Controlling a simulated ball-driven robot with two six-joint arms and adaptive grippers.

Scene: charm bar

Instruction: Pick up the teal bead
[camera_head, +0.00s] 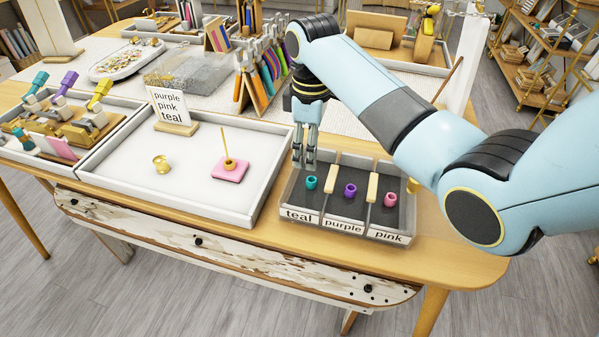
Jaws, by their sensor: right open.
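The teal bead (311,183) is a small ring-like bead in the left compartment, labelled teal, of the grey divided tray (343,232). The purple bead (350,190) sits in the middle compartment and the pink bead (390,199) in the right one. My right gripper (304,162) points down just above and slightly left of the teal bead, near the tray's back left part. Its fingers are slim and apart, with nothing held between them. My left gripper is not in view.
Cream-handled dividers (332,178) separate the compartments.

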